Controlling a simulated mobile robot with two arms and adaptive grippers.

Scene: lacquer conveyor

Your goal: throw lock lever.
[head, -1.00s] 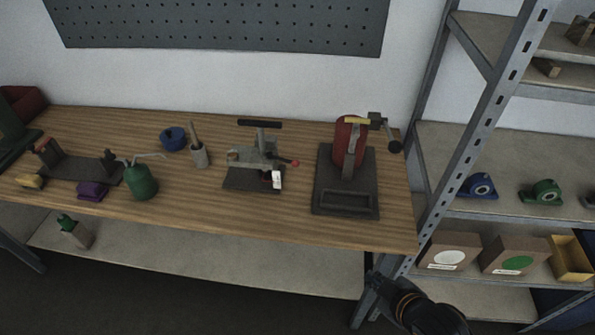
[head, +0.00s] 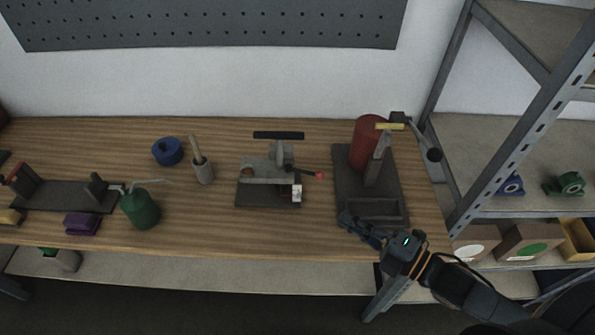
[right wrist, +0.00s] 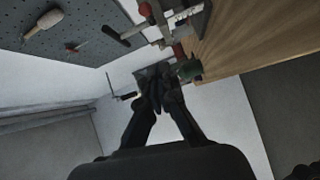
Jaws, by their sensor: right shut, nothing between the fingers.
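The lever with a red tip (head: 319,175) sticks out to the right of a grey metal fixture (head: 265,175). The fixture has a black T-handle (head: 278,135) on top, stands on a dark base plate, and carries a white tag (head: 297,193). My right gripper (head: 350,218) is at the front right of the bench, below and right of the red tip and apart from it. It appears in front of the near left corner of the red press's base. In the right wrist view its fingers (right wrist: 158,88) are together and empty. My left gripper is out of view.
The red cylindrical press (head: 367,143) with a black-knobbed crank stands right of the fixture. A pestle in a grey cup (head: 203,170), a blue pot (head: 167,151) and a green oil can (head: 141,208) stand left. A metal shelf (head: 500,160) borders the right. Bench front (head: 250,238) is clear.

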